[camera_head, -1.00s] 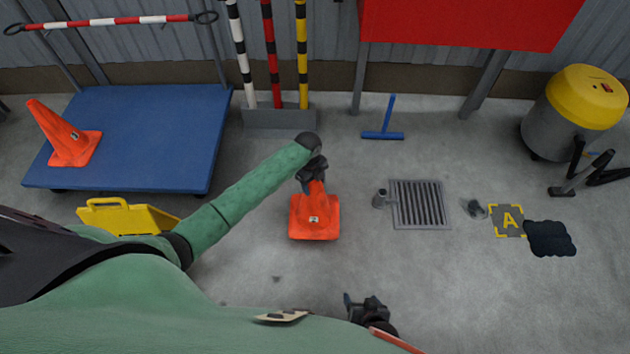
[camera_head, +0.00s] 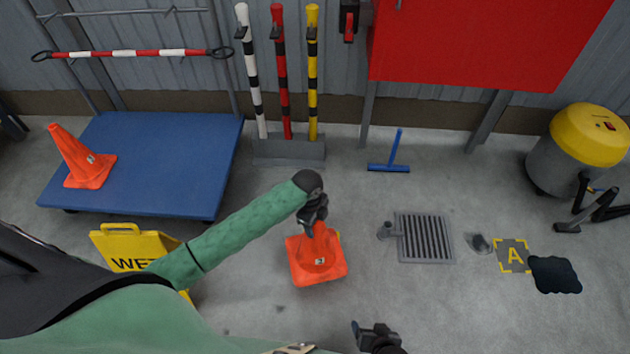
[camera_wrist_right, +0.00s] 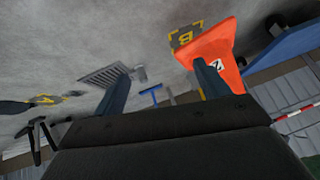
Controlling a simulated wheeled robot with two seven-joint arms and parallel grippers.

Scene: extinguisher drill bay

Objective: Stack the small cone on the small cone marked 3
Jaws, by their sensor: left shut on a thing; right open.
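My left gripper (camera_head: 316,222) is shut on the top of an orange small cone (camera_head: 316,262). This cone is slightly tilted and seems to be just off the floor. It also shows in the right wrist view (camera_wrist_right: 222,50) with a small white label that I cannot read surely. My right gripper (camera_head: 366,333) is open and empty at the bottom of the head view, well apart from both cones.
A yellow wet-floor sign (camera_head: 125,245) stands near my left arm. Floor marks B (camera_wrist_right: 186,38) and A (camera_head: 514,256), a drain grate (camera_head: 424,238), a black patch (camera_head: 555,275), a blue squeegee (camera_head: 390,166) and a yellow-topped drum (camera_head: 580,140) are around. Striped posts (camera_head: 283,80) stand behind.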

